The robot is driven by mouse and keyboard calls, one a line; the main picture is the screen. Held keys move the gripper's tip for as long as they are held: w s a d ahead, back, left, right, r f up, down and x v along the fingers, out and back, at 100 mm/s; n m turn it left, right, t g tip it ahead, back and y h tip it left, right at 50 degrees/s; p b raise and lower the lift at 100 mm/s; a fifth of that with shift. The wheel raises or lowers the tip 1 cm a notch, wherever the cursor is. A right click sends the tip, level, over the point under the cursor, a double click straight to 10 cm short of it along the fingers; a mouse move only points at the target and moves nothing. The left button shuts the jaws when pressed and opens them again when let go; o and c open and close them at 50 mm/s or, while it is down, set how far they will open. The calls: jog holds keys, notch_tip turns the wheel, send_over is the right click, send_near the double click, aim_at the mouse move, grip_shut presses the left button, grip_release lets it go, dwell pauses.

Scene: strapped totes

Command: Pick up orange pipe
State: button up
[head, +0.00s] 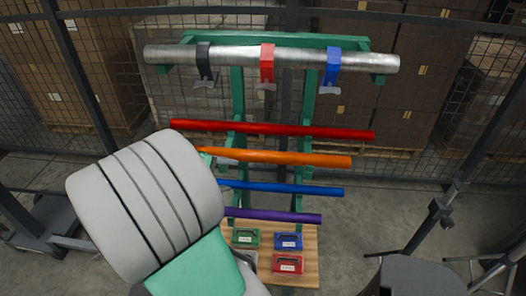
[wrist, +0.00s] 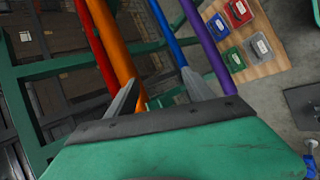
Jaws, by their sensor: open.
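The orange pipe (head: 300,158) lies roughly level on the green rack in the head view, between a red pipe (head: 300,130) above and a blue pipe (head: 290,188) below. Its left part is hidden by my arm. In the wrist view the orange pipe (wrist: 114,48) runs down beside and behind the left finger. My gripper (wrist: 161,76) is open, with no object held between its fingers. The blue pipe (wrist: 164,30) runs down to the right finger. How far the fingertips stand from the orange pipe is unclear. In the head view my arm mostly hides the gripper.
A purple pipe (head: 285,216) lies lowest on the rack. A metal pipe (head: 300,58) with black, red and blue clamps lies across the top. Several small coloured boxes, one red (head: 288,264), sit on a wooden shelf (head: 311,270). Mesh fencing and stacked cartons stand behind.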

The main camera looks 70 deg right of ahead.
aim_at(275, 158)
jog(key=s+d+r+g, duration=0.1)
jog(key=s, duration=0.2)
jog(key=s+d+r+g, duration=0.1)
jog(key=s+d, duration=0.1)
jog(key=s+d+r+g+h, duration=0.1)
jog(key=s+g, duration=0.1)
jog(key=s, duration=0.1)
jog(key=shift+s+d+r, duration=0.3)
jog(key=shift+d+r, duration=0.1)
jog(key=p+x, duration=0.1)
jog(key=x, duration=0.5)
jog(key=shift+d+f+p, duration=0.15)
jog(key=shift+d+p, duration=0.15)
jog(key=shift+d, duration=0.15)
jog(key=shift+a, duration=0.1)
grip_shut()
